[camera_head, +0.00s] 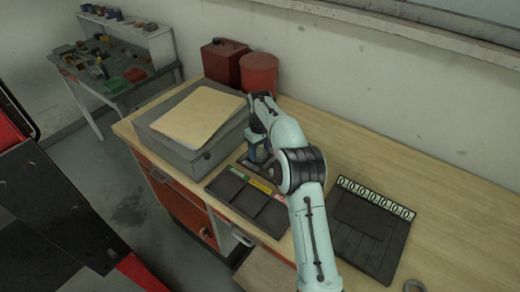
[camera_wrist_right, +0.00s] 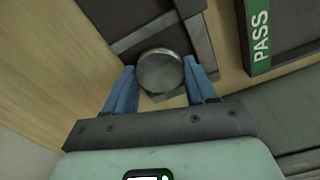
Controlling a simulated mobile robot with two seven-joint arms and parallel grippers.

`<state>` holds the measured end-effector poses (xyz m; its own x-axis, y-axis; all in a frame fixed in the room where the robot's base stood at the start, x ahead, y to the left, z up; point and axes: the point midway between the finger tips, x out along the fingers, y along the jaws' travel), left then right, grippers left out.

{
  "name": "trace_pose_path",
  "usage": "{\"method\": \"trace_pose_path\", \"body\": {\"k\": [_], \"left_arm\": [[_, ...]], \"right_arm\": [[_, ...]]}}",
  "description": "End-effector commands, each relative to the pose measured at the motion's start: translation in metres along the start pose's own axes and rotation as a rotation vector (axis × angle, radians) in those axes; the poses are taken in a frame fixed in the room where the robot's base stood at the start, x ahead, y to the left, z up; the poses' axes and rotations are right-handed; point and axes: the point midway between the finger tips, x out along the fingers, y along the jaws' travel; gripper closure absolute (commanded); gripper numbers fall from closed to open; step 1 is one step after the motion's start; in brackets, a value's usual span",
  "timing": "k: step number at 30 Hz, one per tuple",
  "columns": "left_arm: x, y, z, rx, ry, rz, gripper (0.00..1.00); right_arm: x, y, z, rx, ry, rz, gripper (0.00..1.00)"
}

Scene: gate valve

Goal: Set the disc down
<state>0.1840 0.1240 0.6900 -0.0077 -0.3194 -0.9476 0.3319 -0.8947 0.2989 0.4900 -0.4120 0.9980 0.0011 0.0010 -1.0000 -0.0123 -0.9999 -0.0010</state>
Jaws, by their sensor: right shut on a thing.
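My right gripper (camera_head: 257,158) is low over the wooden bench, behind the dark tray (camera_head: 229,188) with green, yellow and red labels. In the right wrist view its blue fingers (camera_wrist_right: 160,74) are shut on a round grey metal disc (camera_wrist_right: 160,70). The disc is in front of a dark flat piece (camera_wrist_right: 132,14) with raised edges; I cannot tell whether they touch. The disc cannot be made out in the head view. The tray's green label (camera_wrist_right: 261,38), reading PASS, shows at the right of the wrist view. My left gripper is not in view.
A grey box (camera_head: 178,150) with a tan folder (camera_head: 198,114) on it stands left of the gripper. Red containers (camera_head: 259,73) stand behind. A dark board (camera_head: 369,236) with a row of white marked tabs lies to the right. A grey ring (camera_head: 415,286) lies at the lower right.

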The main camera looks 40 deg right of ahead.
Motion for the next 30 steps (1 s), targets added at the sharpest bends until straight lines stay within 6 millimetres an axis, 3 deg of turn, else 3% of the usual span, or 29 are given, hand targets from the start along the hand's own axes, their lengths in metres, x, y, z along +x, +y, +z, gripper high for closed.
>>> {"method": "trace_pose_path", "body": {"k": [6,7,9,20,30], "left_arm": [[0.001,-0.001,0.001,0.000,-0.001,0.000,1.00],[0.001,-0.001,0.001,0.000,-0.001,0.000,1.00],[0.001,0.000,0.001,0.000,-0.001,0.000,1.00],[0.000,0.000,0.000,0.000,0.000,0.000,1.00],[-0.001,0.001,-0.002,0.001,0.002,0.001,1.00]], "right_arm": [[0.004,0.000,0.000,0.000,0.000,0.000,0.96],[0.004,0.000,0.000,0.000,0.001,0.000,0.34],[0.004,0.000,0.000,0.000,0.000,0.000,0.15],[-0.003,-0.003,-0.001,-0.004,-0.001,-0.007,0.15],[-0.073,0.002,-0.001,0.001,0.005,0.002,0.15]]}}
